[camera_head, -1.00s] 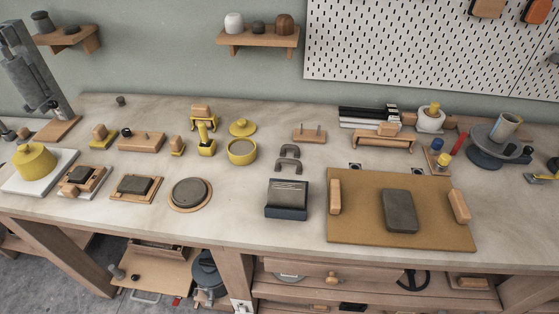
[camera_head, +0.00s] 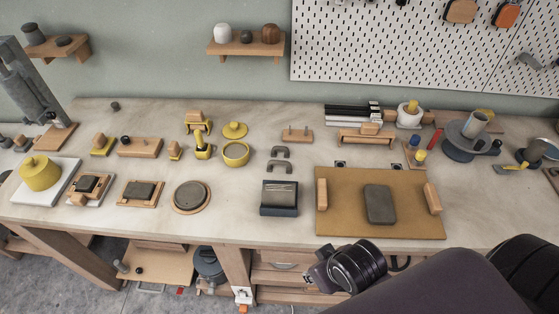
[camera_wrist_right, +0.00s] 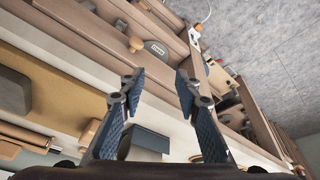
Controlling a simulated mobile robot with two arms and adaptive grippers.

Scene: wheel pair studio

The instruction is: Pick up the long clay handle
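Two dark grey, arch-shaped handles lie in the middle of the workbench. One (camera_head: 280,153) is farther back and the other (camera_head: 281,167) is just in front of it. They look close in size, so I cannot tell surely which is the long clay handle. My right gripper is open and empty in the right wrist view (camera_wrist_right: 160,88), its fingers spread wide. In the head view, my right arm comes in from the lower right, its wrist at the bench's front edge, well short of the handles. My left gripper is not in view.
A dark slotted block (camera_head: 279,197) stands just in front of the handles. A brown board (camera_head: 340,215) with a grey slab (camera_head: 380,204) lies to the right. A round grey disc (camera_head: 191,196) and yellow pot (camera_head: 236,153) are to the left. Bare bench surrounds the handles.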

